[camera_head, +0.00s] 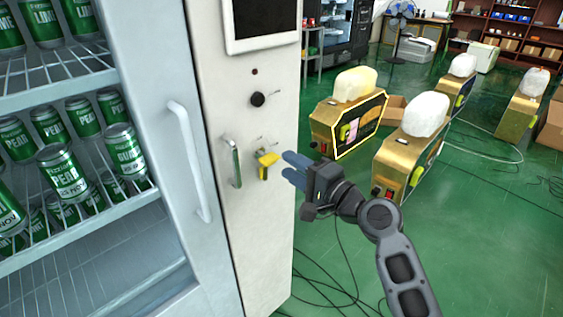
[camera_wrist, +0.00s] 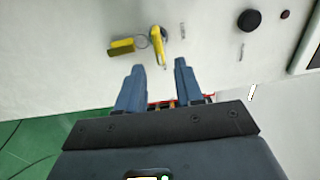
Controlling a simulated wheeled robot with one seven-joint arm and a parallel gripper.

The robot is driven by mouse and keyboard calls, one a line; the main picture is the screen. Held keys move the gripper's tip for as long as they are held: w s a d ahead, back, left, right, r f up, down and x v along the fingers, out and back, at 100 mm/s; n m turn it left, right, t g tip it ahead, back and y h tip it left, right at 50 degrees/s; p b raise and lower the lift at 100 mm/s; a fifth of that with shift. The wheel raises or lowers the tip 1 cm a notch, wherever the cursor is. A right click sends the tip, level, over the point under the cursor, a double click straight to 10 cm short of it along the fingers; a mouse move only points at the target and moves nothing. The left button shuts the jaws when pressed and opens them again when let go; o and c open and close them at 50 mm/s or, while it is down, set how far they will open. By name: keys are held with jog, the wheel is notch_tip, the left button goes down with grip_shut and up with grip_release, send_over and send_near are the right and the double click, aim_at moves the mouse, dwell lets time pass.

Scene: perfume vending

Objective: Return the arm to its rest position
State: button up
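My gripper (camera_head: 297,170) is in front of the white panel of the vending machine (camera_head: 265,190), right of a yellow key (camera_head: 268,161) that hangs there. In the wrist view my gripper (camera_wrist: 160,80) has its two blue fingers apart with a gap between them, and nothing is held. The yellow key (camera_wrist: 157,38) sits at the panel just beyond the fingertips, with a yellow tag (camera_wrist: 122,46) on a ring beside it. My arm reaches in from the lower right in the head view.
A metal handle (camera_head: 236,162) and a black knob (camera_head: 258,99) are on the panel. A glass-door cooler with green cans (camera_head: 62,172) stands left, its door handle (camera_head: 190,160) sticking out. Several gold machines (camera_head: 347,112) stand on the green floor right. Cables (camera_head: 335,270) lie below.

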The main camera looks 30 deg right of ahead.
jog(key=shift+v, duration=1.1)
jog(key=s+f+n+g+h, duration=0.1)
jog(key=s+f+h, duration=0.1)
jog(key=s+f, duration=0.35)
jog(key=s+a+f+n+h, duration=0.1)
jog(key=s+f+n, duration=0.1)
jog(key=s, duration=0.7)
jog(key=s+f+n+g+h, duration=0.1)
jog(key=s+f+h, duration=0.1)
jog(key=s+f, duration=0.35)
jog(key=s+a+r+n, duration=0.1)
jog(key=s+r+n, duration=0.4)
jog(key=s, duration=0.6)
jog(key=s+a+r+n, duration=0.2)
jog(key=s+r+n, duration=0.3)
jog(key=s, duration=0.7)
jog(key=shift+s+n+h, duration=0.25)
jog(key=shift+n+h, duration=0.05)
jog(key=shift+o, duration=0.4)
